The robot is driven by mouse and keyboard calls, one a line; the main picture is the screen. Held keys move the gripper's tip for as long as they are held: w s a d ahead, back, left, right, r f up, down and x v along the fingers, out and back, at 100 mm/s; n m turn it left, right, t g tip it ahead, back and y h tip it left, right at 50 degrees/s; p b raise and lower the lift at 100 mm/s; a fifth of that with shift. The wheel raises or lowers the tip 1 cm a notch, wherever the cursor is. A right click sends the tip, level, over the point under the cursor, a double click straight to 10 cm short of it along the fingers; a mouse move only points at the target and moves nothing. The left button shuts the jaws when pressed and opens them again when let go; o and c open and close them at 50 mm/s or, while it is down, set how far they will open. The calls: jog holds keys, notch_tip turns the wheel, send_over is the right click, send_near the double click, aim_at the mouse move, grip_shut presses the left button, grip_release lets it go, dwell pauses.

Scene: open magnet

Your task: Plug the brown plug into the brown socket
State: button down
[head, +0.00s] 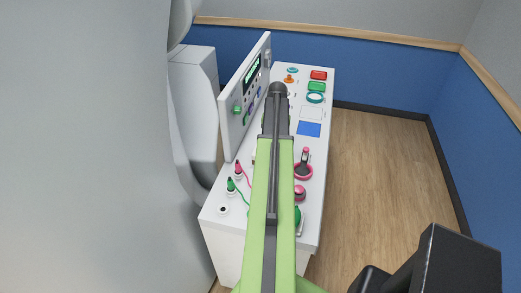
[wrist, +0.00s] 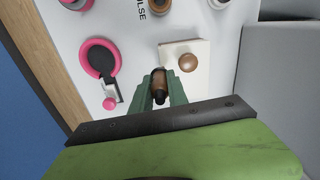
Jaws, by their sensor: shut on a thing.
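In the wrist view my gripper (wrist: 159,78) has its two green fingers shut on a brown plug (wrist: 159,80) with a black end. The plug is between the fingertips, beside the left edge of a cream plate; contact cannot be told. A round brown piece with a dark centre (wrist: 160,5) is cut by the top edge, by the lettering "ULSE"; it may be the brown socket. In the head view my arm hides the plug and that piece, and my gripper's fingertips are not clearly visible.
The cream plate carries a brown knob (wrist: 188,62). A pink ring with a lever (wrist: 98,58) lies to the left. In the head view a pink plug (head: 238,170) and green plug (head: 231,187) with cords stand left of my arm, near an upright panel (head: 240,105).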

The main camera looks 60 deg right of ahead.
jog(key=s+a+r+n+p, duration=0.2)
jog(key=a+r+n+p, duration=0.25)
jog(key=a, duration=0.75)
jog(key=shift+m, duration=0.45)
jog(key=f+b, duration=0.9)
jog(key=shift+d, duration=0.25)
jog(key=shift+f+b, duration=1.45)
jog(key=c, duration=1.2)
grip_release()
jog(key=shift+r, duration=0.1)
notch_tip(320, 180, up, 17)
jog(key=p, duration=1.7)
jog(key=shift+r, duration=0.15)
